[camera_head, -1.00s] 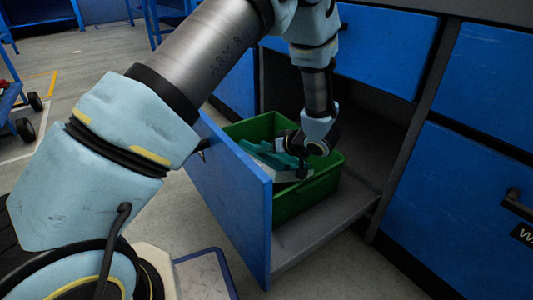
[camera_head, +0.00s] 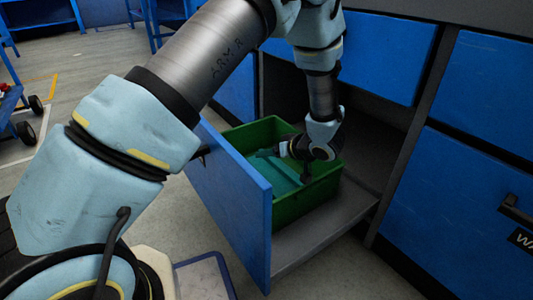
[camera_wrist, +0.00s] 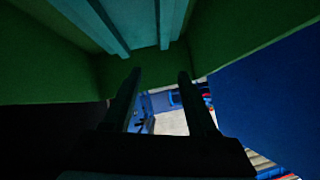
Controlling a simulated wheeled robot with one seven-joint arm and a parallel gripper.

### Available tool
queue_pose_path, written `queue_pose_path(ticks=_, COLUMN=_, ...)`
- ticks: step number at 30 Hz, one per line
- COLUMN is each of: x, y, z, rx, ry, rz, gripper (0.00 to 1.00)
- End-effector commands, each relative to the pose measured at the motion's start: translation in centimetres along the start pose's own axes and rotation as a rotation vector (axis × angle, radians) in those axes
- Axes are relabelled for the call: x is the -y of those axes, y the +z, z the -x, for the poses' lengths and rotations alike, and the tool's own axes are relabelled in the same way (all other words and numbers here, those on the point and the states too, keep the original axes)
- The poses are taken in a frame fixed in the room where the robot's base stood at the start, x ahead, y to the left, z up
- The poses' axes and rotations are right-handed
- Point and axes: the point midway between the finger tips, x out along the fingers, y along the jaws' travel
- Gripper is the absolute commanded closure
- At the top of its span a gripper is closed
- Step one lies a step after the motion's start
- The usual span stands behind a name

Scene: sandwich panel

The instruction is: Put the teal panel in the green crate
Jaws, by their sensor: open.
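The teal panel (camera_head: 278,178) lies low inside the green crate (camera_head: 300,204) in the head view. Part of it is hidden by my gripper and the crate's near wall. In the wrist view the panel (camera_wrist: 165,22) shows as teal strips at the top, between the green crate walls (camera_wrist: 45,60). My gripper (camera_head: 284,150) is over the crate's opening, above the panel. In the wrist view its two dark fingers (camera_wrist: 158,82) stand apart with nothing between them.
The crate stands in an open blue drawer (camera_head: 300,240), behind its upright front panel (camera_head: 232,205). The cabinet's side and closed blue fronts (camera_head: 470,185) are close on the right. Open floor (camera_head: 90,85) shows at the left.

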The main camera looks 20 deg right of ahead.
Motion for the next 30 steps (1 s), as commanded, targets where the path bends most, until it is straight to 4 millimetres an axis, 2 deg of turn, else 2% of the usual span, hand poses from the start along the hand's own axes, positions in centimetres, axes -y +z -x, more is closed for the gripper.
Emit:
queue_pose_path(ticks=1, x=0.1, y=-0.5, z=1.5, rx=-0.001, ry=0.002, rz=-0.001, gripper=0.42)
queue_pose_path(ticks=6, x=0.1, y=-0.5, z=5.2, rx=0.0, ry=0.003, rz=0.0, gripper=0.42)
queue_pose_path(ticks=13, x=0.1, y=-0.3, z=9.0, rx=0.0, ry=0.001, rz=0.0, gripper=0.42)
queue_pose_path(ticks=19, x=0.1, y=-0.1, z=10.2, rx=0.0, ry=-0.001, rz=0.001, gripper=0.42)
queue_pose_path(ticks=30, x=0.0, y=-0.1, z=10.2, rx=0.0, ry=-0.001, rz=0.001, gripper=0.42)
